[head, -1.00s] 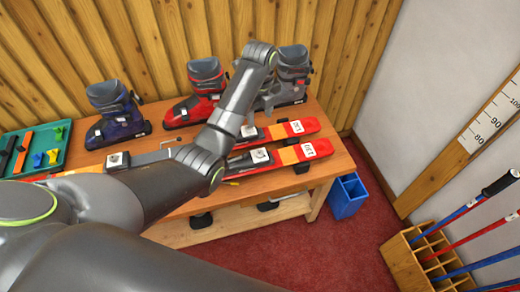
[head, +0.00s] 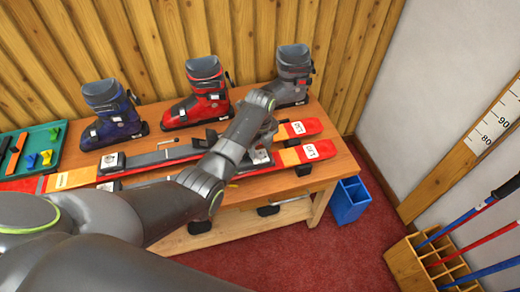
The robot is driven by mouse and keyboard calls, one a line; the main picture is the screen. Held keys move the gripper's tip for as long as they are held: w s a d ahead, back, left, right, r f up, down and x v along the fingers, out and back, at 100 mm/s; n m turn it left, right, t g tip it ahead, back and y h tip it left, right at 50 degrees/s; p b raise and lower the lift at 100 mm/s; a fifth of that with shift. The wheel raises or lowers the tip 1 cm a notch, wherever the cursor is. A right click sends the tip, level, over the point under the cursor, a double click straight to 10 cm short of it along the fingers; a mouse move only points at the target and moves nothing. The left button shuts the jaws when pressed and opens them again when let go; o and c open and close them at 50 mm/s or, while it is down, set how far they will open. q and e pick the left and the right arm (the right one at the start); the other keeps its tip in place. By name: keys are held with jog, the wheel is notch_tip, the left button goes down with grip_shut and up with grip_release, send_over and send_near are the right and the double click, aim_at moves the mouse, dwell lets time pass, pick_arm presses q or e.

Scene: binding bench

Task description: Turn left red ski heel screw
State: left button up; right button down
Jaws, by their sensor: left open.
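Two red-and-orange skis lie side by side on the wooden bench, tips to the right. The rear ski (head: 298,129) has a grey binding piece (head: 112,161) near its left end, clear of my arm. The front ski (head: 316,151) has a binding piece (head: 262,157) beside my wrist. My left arm crosses both skis and hides their middle parts. My left gripper (head: 268,139) is open, low over the right part of the skis and mostly hidden by my own wrist. I cannot make out a heel screw or tell whether the fingers touch anything. My right gripper is not in view.
Blue (head: 109,114), red (head: 200,94) and grey (head: 290,76) boots stand along the back of the bench. A green tray (head: 53,162) with small parts is at left. A blue bin (head: 349,200) and wooden pole rack (head: 408,265) stand on the floor at right.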

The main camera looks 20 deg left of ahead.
pick_arm(q)
jog(key=shift+f, duration=0.7)
jog(key=shift+c, duration=0.4)
jog(key=c, duration=0.9)
jog(key=shift+r, duration=0.1)
